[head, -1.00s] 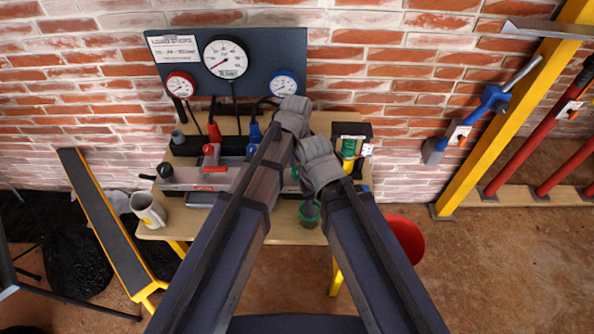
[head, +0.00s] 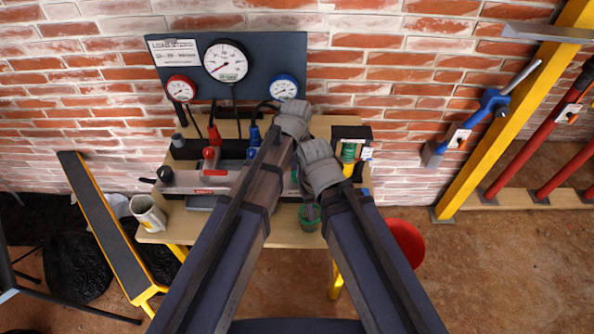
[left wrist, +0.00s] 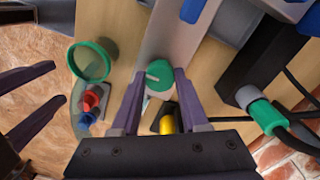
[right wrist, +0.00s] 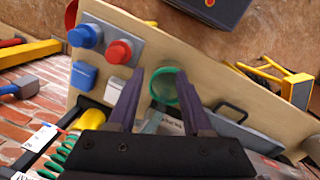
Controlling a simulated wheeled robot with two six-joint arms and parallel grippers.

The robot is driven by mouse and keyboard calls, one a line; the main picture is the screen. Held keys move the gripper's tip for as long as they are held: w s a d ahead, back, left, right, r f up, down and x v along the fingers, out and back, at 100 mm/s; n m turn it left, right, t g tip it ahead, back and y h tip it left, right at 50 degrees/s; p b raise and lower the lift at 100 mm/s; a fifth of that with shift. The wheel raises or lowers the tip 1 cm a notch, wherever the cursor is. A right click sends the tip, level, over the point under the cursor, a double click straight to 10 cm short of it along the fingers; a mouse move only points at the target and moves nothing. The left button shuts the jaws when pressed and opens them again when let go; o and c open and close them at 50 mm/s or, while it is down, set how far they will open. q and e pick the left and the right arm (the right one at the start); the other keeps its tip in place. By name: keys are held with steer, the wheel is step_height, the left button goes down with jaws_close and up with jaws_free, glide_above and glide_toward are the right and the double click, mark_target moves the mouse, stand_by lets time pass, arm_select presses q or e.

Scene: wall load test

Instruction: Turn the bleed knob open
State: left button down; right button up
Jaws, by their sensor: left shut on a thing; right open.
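The bleed knob is a green round cap with a pale mark (left wrist: 159,78), set at the end of a grey metal block (left wrist: 180,35) in the left wrist view. My left gripper (left wrist: 153,80) has a finger on each side of it and is shut on it. In the head view my left gripper's fingertips are hidden behind its own wrist, and only a sliver of green shows by the grippers. My right gripper (right wrist: 155,75) is open and empty, above the wooden bench (right wrist: 215,75). A green-rimmed cup (right wrist: 178,88) shows beyond its fingers.
The gauge panel (head: 275,48) stands at the back against the brick wall. A red-handled valve (head: 210,160) and a mug (head: 148,213) are to the left. A red bucket (head: 406,240) stands on the floor to the right. My two wrists are close together.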

arm_select(q)
steer(key=n, duration=0.4)
steer(key=shift+n, duration=0.4)
steer(key=n, duration=0.4)
steer(key=shift+n, duration=0.3)
steer(key=n, duration=0.4)
steer(key=shift+n, duration=2.2)
steer(key=shift+c, duration=2.1)
jaws_free()
